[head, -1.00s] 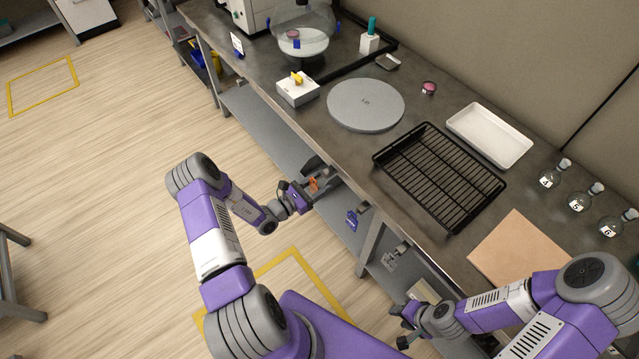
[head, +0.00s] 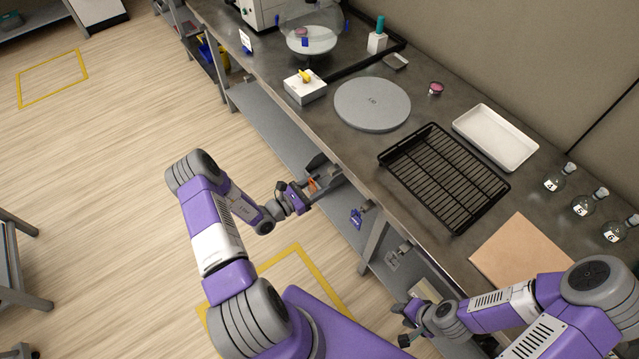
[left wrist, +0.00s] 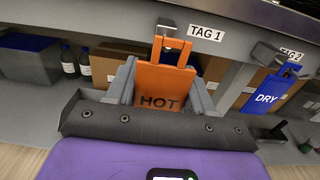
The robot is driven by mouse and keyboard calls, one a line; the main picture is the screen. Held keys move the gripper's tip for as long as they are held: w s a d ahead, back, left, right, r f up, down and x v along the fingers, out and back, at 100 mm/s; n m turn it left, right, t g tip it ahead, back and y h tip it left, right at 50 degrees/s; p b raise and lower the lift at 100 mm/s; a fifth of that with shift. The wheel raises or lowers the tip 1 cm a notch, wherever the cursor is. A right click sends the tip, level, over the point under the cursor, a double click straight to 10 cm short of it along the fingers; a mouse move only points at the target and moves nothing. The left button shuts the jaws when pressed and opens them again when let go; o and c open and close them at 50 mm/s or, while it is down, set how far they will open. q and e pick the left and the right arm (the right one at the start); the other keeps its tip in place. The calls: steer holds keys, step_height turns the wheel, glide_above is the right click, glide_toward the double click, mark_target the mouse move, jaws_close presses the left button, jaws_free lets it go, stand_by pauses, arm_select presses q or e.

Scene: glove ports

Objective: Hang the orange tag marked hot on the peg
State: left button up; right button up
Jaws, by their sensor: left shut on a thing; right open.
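The orange tag (left wrist: 160,88) marked HOT is upright between the fingers of my left gripper (left wrist: 165,85) in the left wrist view. My left gripper is shut on it. The tag's open top loop is at a grey peg (left wrist: 168,28) beside the TAG 1 label (left wrist: 192,33). I cannot tell whether the peg passes through the loop. In the head view the tag (head: 312,186) shows small in my left gripper (head: 320,180), at the bench's front edge. My right gripper (head: 406,327) is open and empty, low at the bench front.
A blue DRY tag (left wrist: 266,94) hangs at the TAG 2 label (left wrist: 291,54), right of the orange tag. Boxes and bottles (left wrist: 68,62) stand on the shelf below. On the bench are a black rack (head: 445,177), a grey disc (head: 372,105) and a white tray (head: 495,137).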

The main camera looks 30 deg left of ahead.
mark_target(312, 189)
arm_select(q)
steer(key=shift+p+v, duration=0.55)
steer(key=shift+v, duration=2.3)
steer(key=shift+r, duration=0.1)
